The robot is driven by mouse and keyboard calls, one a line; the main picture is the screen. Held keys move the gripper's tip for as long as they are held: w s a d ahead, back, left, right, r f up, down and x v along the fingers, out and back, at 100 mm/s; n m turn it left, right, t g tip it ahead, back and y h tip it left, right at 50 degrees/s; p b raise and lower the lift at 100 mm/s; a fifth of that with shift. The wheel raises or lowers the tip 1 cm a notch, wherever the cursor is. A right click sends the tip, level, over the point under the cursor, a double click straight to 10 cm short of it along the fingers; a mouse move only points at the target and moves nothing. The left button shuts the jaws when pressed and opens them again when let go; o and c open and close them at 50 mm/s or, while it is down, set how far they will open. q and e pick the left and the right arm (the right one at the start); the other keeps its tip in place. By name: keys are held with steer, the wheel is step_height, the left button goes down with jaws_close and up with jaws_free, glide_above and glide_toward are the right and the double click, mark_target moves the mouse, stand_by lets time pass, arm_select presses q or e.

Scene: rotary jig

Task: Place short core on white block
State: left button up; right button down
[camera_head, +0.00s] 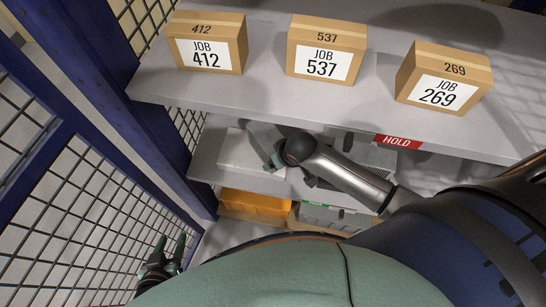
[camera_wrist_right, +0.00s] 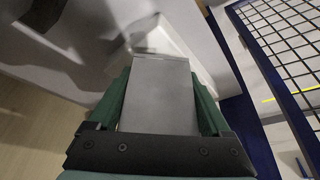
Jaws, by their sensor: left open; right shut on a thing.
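The short core (camera_wrist_right: 158,95) is a plain grey rectangular block. My right gripper (camera_wrist_right: 160,105) is shut on it, with a green finger along each side in the right wrist view. The white block (camera_head: 236,152) is a pale, low piece on the middle shelf in the head view, partly hidden by my right gripper (camera_head: 266,147). It also shows just beyond the core in the right wrist view (camera_wrist_right: 178,38). I cannot tell whether core and block touch. My left gripper (camera_head: 170,252) is open and empty at the lower left, by the mesh fence, away from the shelves.
Boxes marked JOB 412 (camera_head: 207,42), JOB 537 (camera_head: 326,48) and JOB 269 (camera_head: 444,78) stand on the upper shelf (camera_head: 270,98). A grey ribbed part (camera_head: 372,153) is behind my right arm. An orange bin (camera_head: 255,206) sits below.

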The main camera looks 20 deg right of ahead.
mark_target(268, 144)
steer(key=shift+w+a, duration=0.15)
steer(key=shift+w, duration=0.6)
steer(key=shift+w+a, duration=0.15)
steer(key=shift+w, duration=0.6)
steer(key=shift+s+f+b, duration=0.1)
steer(key=shift+f+b, duration=0.3)
steer(key=shift+f, duration=1.25)
jaws_free()
steer(key=shift+s+f, duration=0.15)
steer(key=shift+f, duration=0.05)
steer(key=shift+r, duration=0.1)
steer(key=shift+p+v, duration=0.95)
steer(key=shift+v, duration=2.85)
steer(key=shift+d, duration=0.1)
